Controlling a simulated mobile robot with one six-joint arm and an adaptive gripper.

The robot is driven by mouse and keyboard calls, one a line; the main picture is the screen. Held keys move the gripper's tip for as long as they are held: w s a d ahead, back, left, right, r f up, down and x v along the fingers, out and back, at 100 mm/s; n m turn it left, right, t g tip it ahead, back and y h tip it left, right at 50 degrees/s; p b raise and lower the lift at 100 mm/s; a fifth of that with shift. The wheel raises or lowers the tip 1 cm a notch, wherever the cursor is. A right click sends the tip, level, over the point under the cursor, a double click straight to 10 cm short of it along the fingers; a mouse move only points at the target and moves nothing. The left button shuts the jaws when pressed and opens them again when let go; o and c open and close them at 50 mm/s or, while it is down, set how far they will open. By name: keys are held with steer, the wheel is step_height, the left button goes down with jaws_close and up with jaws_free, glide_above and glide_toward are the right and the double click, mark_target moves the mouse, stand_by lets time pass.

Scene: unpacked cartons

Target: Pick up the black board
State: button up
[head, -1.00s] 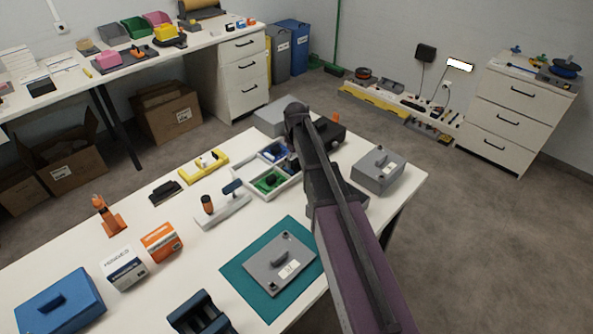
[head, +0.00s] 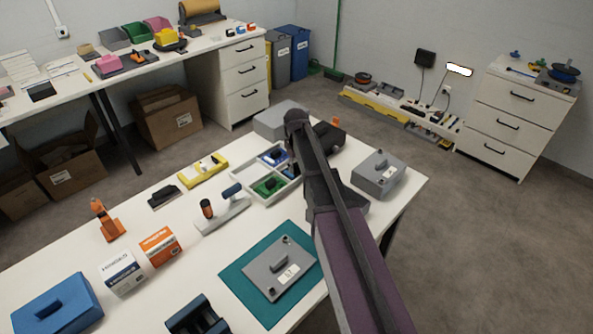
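No item is clearly a black board. A small flat black piece (head: 164,194) with a raised part lies on the white table, left of the middle, and may be it. Small dark pieces also sit in the divided tray (head: 249,201), one in its green compartment (head: 268,186) and one in its blue compartment (head: 274,157). My arm reaches up across the right of the table and covers the tray's right edge.
Around the black piece are an orange stand (head: 108,222), a yellow holder (head: 203,170) and a grey holder with two handles (head: 222,214). A grey plate (head: 279,267) lies on a teal mat (head: 235,283). A lidded grey box (head: 379,174) stands near the right edge.

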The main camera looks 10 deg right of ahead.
mark_target(296, 165)
jaws_close()
steer(key=shift+r, duration=0.1)
step_height(296, 165, up, 10)
steer(key=p, duration=1)
stand_by(0.7)
